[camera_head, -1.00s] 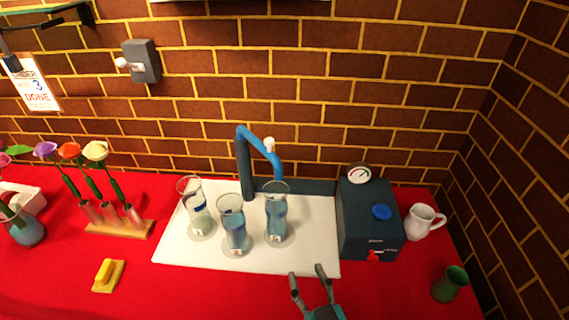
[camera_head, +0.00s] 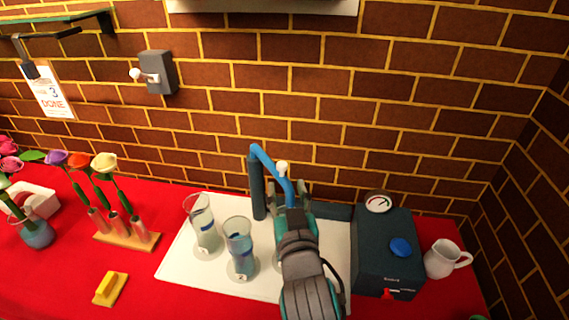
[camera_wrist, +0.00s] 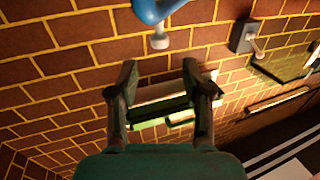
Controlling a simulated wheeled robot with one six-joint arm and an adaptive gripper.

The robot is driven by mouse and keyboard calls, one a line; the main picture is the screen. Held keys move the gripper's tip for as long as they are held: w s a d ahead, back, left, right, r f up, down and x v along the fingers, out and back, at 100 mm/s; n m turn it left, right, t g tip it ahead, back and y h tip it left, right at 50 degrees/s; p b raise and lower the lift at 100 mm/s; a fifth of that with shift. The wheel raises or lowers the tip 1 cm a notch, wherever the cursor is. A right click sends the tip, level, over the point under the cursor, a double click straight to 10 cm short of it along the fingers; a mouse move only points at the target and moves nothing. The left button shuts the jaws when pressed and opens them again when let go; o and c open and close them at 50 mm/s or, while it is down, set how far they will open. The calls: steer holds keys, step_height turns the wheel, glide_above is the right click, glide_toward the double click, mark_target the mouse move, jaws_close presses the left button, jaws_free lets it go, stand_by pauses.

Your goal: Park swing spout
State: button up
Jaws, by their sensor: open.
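The blue swing spout (camera_head: 272,164) arches from a dark post (camera_head: 257,188) at the back of the white tray (camera_head: 190,272) and points forward and right. Its tip lies close to my gripper (camera_head: 290,192); the head view does not show whether they touch. In the wrist view the blue spout (camera_wrist: 155,10) shows at the top edge, with a white knob (camera_wrist: 160,41) below it. There my gripper (camera_wrist: 160,78) has its two fingers apart with nothing between them. The spout's outer end is partly hidden by my gripper in the head view.
Two glass vases (camera_head: 203,232) (camera_head: 240,250) stand on the tray left of my arm; a third is mostly hidden behind it. A dark box (camera_head: 383,255) with a gauge (camera_head: 378,202) stands right, beside a white pitcher (camera_head: 445,260). A flower rack (camera_head: 130,238) stands left.

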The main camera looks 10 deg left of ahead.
mark_target(283, 169)
steer(key=x, duration=0.8)
steer(key=shift+w+a, duration=0.1)
steer(key=shift+w, duration=0.3)
jaws_close()
